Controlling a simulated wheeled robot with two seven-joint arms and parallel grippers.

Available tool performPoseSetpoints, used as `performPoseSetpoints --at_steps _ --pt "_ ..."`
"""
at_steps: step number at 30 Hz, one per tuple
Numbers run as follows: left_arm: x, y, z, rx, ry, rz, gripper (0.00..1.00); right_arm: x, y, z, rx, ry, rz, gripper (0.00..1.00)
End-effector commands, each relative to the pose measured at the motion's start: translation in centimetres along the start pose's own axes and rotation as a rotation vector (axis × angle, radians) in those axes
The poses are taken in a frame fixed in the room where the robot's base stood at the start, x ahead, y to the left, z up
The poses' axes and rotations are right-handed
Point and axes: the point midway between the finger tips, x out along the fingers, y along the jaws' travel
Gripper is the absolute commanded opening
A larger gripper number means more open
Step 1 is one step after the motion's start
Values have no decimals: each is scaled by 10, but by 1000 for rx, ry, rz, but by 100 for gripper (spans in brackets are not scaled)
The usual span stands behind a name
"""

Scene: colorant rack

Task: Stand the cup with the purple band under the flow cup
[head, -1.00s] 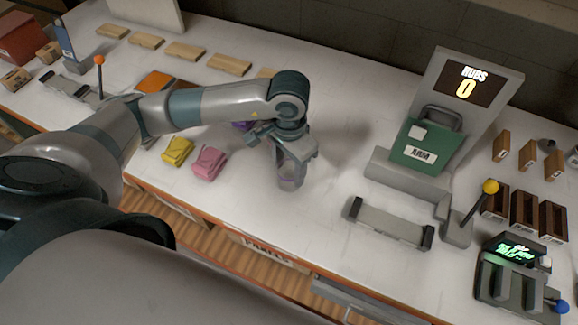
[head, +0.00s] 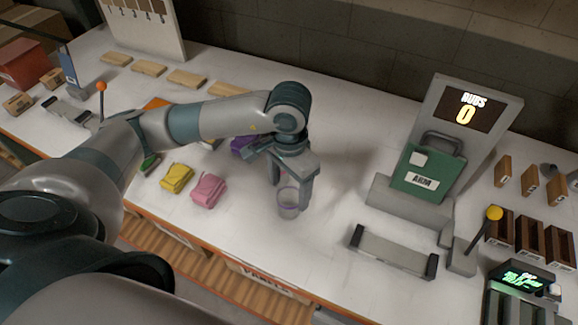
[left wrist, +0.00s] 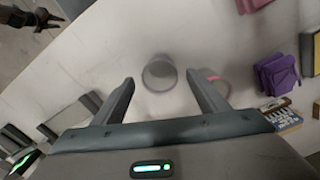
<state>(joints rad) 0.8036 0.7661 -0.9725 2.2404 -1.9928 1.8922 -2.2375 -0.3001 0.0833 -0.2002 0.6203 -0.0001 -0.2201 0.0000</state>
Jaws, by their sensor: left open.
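A clear cup with a faint purple band (head: 288,204) stands upright on the white bench in the head view. My left gripper (head: 296,198) is open, pointing down at this cup; its fingers partly cover it. In the left wrist view, a clear round cup (left wrist: 159,75) lies between the spread fingertips of my left gripper (left wrist: 160,88), with no visible grip on it. A second clear cup with a pink mark (left wrist: 217,80) is partly hidden by the right-hand finger. My right gripper (left wrist: 48,18) shows small at the top left of the wrist view. I cannot make out the flow cup.
Yellow (head: 176,178), pink (head: 208,190) and purple (head: 240,146) pouches lie left of the cup. Bench between cup and cradle is clear.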

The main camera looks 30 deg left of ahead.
Motion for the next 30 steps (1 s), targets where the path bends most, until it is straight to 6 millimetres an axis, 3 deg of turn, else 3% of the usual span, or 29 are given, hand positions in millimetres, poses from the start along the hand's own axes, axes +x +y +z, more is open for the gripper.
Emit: performPoseSetpoints --at_steps 3,15,30 --pt "-16 0 -1 3 5 -3 67 13 -1 1 0 0 -1 31" --pt "-73 -1 -1 0 3 -2 67 32 -7 1 3 2 -7 31" --pt "-88 0 0 0 -1 -1 67 35 -4 2 2 1 -4 31"
